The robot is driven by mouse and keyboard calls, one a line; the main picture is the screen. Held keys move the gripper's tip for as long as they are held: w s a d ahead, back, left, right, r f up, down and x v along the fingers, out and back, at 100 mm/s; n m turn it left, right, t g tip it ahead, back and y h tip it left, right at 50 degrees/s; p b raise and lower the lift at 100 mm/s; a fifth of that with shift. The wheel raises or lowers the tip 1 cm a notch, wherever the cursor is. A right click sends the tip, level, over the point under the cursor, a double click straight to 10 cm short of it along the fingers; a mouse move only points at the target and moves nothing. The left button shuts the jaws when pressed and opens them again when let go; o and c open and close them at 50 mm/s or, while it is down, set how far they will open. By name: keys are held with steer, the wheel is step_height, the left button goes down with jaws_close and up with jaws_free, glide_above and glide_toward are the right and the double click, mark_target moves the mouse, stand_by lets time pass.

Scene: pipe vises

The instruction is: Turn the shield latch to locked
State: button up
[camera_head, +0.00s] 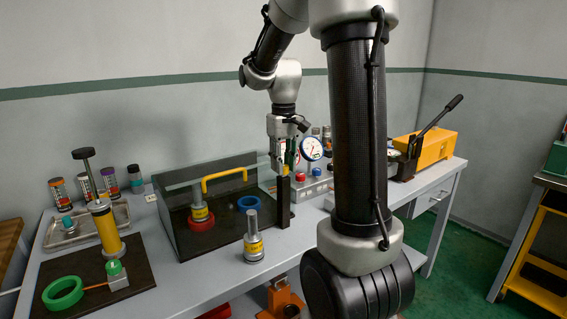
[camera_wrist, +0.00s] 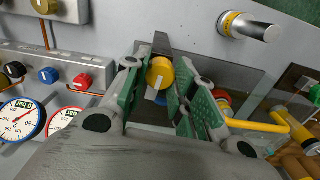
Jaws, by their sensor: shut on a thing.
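The shield (camera_head: 225,200) is a clear, dark-edged cover with a yellow handle (camera_head: 224,180), standing on the bench. A dark post (camera_head: 284,203) stands at its right end. The latch, a yellow knob with a white mark (camera_wrist: 160,73), sits at the post in the wrist view; the mark slants down from its middle. My gripper (camera_head: 281,168) is at the top of the post, pointing down. In the wrist view its green-padded fingers (camera_wrist: 163,88) lie on either side of the knob, shut on it. In the head view the knob is mostly hidden by my gripper.
A grey manifold (camera_head: 312,183) with gauges and red and blue knobs stands right of the post. A steel cylinder with a yellow band (camera_head: 254,238) stands in front of the shield. Behind the shield are a red ring (camera_head: 201,220) and a blue ring (camera_head: 249,203).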

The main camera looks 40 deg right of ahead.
steer(key=shift+n, duration=0.5)
steer(key=o, duration=1)
steer(key=shift+o, duration=0.2)
step_height(320, 180, up, 12)
